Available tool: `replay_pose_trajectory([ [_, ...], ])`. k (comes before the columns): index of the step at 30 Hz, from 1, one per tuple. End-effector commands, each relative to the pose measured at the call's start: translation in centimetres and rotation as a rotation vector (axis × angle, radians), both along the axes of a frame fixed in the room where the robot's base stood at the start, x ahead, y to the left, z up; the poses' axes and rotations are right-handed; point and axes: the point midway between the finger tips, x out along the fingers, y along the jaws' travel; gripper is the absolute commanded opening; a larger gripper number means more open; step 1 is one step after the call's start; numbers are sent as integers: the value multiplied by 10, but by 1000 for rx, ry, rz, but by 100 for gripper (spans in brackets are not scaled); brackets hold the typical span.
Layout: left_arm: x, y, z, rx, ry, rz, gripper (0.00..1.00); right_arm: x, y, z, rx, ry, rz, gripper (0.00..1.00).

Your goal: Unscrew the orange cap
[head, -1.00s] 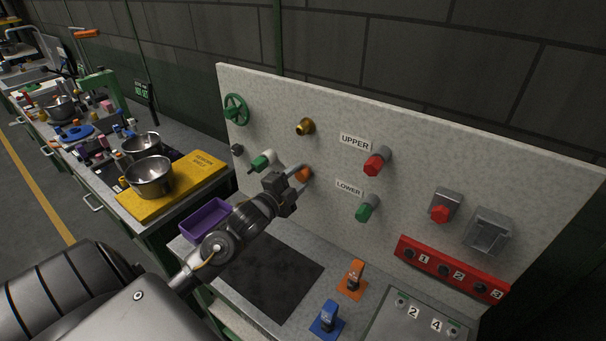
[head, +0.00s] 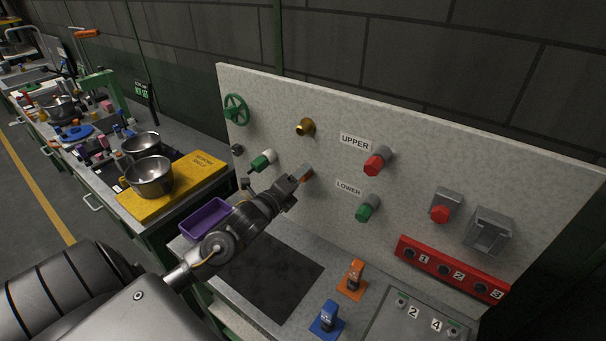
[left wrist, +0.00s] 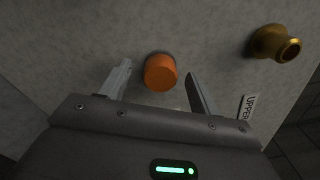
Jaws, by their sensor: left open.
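The orange cap (left wrist: 160,73) sits on the speckled grey panel. In the left wrist view it lies between and just beyond the fingertips of my left gripper (left wrist: 157,80), with a gap on each side. My left gripper is open and empty. In the head view the left gripper (head: 296,178) is in front of the orange cap (head: 307,171) and hides most of it. My right gripper is not in view.
A brass fitting (head: 305,127) is above the cap, and a green-and-white fitting (head: 262,160) is to its left. Red (head: 376,163) and green (head: 367,208) knobs stick out to the right. A purple tray (head: 207,217) stands on the bench below.

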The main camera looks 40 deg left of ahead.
Motion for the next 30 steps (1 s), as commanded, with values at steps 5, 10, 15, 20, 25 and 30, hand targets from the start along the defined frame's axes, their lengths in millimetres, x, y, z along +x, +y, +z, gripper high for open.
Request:
replay_pose_trajectory([
  [5, 0, 0, 0, 318, 8, -1, 63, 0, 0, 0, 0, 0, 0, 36],
  [10, 0, 0, 0, 627, 15, -2, 63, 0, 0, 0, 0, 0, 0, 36],
  [15, 0, 0, 0, 936, 21, -2, 63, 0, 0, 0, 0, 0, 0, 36],
  [20, 0, 0, 0, 1178, 27, -1, 63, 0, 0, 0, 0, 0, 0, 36],
  [25, 0, 0, 0, 1280, 29, -1, 63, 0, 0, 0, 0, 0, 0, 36],
  [30, 0, 0, 0, 1283, 29, 0, 63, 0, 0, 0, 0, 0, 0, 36],
])
